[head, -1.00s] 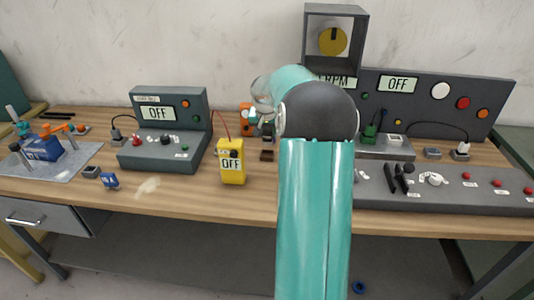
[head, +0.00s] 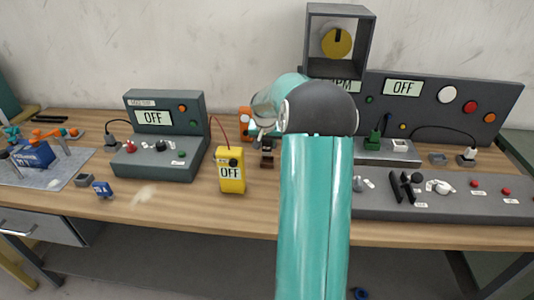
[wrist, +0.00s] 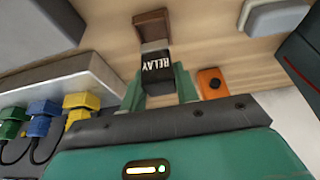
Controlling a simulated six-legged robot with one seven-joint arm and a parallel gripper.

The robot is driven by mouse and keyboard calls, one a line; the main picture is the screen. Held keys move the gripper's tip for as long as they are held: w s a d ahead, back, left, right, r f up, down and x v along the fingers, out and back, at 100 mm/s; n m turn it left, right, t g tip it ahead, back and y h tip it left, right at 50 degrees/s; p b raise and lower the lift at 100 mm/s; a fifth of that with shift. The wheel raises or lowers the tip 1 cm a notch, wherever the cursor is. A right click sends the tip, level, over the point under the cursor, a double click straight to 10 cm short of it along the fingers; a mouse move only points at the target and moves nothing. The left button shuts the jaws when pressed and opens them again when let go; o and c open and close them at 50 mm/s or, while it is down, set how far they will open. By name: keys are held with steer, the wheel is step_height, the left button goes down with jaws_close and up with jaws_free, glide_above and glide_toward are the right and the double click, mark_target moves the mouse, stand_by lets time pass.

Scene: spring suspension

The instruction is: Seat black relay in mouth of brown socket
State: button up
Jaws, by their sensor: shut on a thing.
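The black relay (wrist: 155,64), with white RELAY lettering, is between the two green fingers of my gripper (wrist: 157,86) in the wrist view. My gripper is shut on it. The brown socket (wrist: 151,24) lies just beyond the relay's far end, and the relay overlaps its near edge in the picture. I cannot tell whether the relay touches or enters the mouth. In the head view the socket (head: 267,162) sits on the bench, with the dark relay (head: 267,146) just above it. My arm hides most of the gripper there.
An orange object (wrist: 211,83) is close beside the gripper. A grey panel with green, blue and yellow plugs (wrist: 40,124) lies on the other side. Bare wood shows in front of the socket.

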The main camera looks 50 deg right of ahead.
mark_target(268, 152)
step_height(268, 152, down, 5)
steer(key=shift+d+r, duration=0.1)
steer(key=shift+r, duration=0.1)
steer(key=o, duration=1)
steer(key=shift+f, duration=0.1)
steer(key=shift+c, duration=0.2)
